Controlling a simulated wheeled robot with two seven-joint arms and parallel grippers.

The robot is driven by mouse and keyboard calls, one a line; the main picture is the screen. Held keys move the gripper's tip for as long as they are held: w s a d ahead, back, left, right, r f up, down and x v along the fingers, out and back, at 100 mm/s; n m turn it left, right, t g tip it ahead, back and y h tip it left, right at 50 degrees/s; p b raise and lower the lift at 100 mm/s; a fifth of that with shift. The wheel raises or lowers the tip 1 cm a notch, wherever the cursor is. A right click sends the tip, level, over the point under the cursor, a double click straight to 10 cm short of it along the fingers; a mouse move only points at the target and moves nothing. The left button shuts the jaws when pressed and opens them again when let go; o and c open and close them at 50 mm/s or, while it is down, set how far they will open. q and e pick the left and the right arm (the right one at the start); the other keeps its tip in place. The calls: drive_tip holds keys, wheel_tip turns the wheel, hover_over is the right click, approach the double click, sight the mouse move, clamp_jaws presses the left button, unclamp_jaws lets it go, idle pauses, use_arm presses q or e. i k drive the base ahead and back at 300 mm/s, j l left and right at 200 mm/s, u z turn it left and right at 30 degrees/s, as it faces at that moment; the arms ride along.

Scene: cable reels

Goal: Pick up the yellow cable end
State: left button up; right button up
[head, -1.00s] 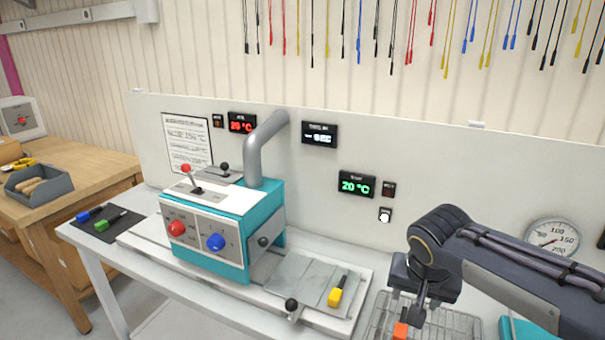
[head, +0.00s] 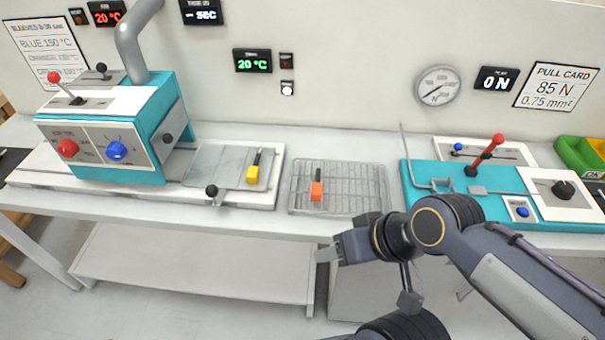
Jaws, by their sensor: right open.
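The yellow cable end (head: 253,173) is a small yellow block with a black stem. It lies on the grey plate (head: 205,163) at the right side of the teal machine. My right gripper (head: 322,256) is open and empty. It is in front of the bench edge, to the right of and nearer than the yellow cable end, and apart from it. My left gripper does not show.
An orange cable end (head: 317,190) lies on a wire rack (head: 353,190) right of the plate. The teal machine (head: 160,125) stands at left, with a black-knobbed lever (head: 212,191) before the plate. A teal pull tester (head: 420,197) with a red lever stands at right.

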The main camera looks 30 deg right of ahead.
sight(252, 175)
drive_tip(key=i+j+z, duration=0.55)
drive_tip(key=j+z, duration=0.3)
drive_tip(key=i+j+z, duration=0.25)
drive_tip(key=j, duration=0.25)
drive_tip(key=k+l, duration=0.05)
drive_tip(key=k, duration=0.05)
